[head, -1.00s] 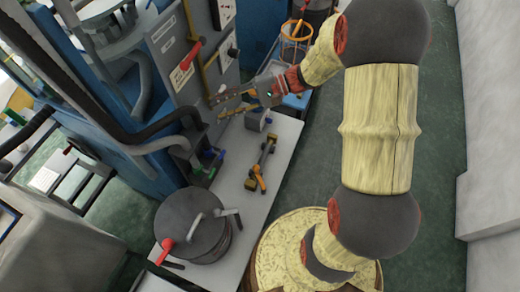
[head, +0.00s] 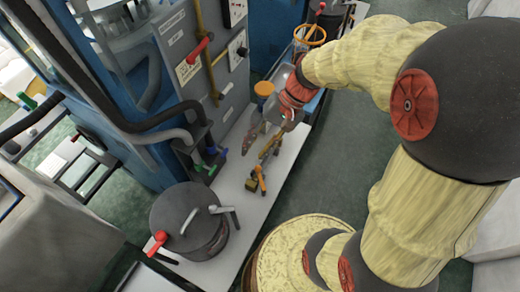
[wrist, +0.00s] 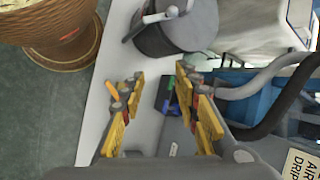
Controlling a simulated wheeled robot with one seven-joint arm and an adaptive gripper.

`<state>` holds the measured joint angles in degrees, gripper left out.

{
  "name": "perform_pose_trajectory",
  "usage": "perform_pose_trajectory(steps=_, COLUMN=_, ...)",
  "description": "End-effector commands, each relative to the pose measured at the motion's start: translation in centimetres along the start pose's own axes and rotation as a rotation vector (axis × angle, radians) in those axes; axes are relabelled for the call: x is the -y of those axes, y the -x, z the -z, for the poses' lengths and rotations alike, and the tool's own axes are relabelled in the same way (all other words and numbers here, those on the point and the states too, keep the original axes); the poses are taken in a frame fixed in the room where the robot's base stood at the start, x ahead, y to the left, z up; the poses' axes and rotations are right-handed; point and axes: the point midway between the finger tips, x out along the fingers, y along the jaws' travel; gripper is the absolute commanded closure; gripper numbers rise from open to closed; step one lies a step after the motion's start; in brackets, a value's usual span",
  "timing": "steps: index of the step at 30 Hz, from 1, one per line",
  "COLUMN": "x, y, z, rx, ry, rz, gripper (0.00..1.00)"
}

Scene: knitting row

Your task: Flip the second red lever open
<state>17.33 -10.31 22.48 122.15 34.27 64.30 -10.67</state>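One red lever (head: 198,48) sticks out from the grey panel on the blue machine in the head view. Another red-ended lever (head: 157,242) hangs at the left edge of the dark round drum (head: 178,230). Which of them counts as second, I cannot tell. My gripper (head: 257,150) is above the pale bench, to the right of the panel and apart from both levers. In the wrist view my gripper (wrist: 152,88) has its yellow fingers spread, with nothing held. The drum (wrist: 165,38) shows beyond the fingertips; neither red lever can be made out there.
Green and blue valve handles (head: 212,162) sit low by the panel; the blue and green ones also show between my fingers in the wrist view (wrist: 170,100). An orange tool (head: 258,180) lies on the bench (head: 232,190).

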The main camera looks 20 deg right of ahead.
Motion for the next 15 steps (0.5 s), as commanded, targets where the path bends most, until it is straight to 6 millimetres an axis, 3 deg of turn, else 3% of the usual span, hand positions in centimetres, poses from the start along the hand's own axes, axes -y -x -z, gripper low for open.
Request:
perform_pose_trajectory(steps=12, x=-0.65, y=0.25, z=-0.30, rx=-0.022, ry=0.012, rz=-0.038, gripper=0.69)
perform_pose_trajectory(steps=15, x=-0.64, y=0.24, z=-0.30, rx=-0.022, ry=0.012, rz=-0.038, gripper=0.73)
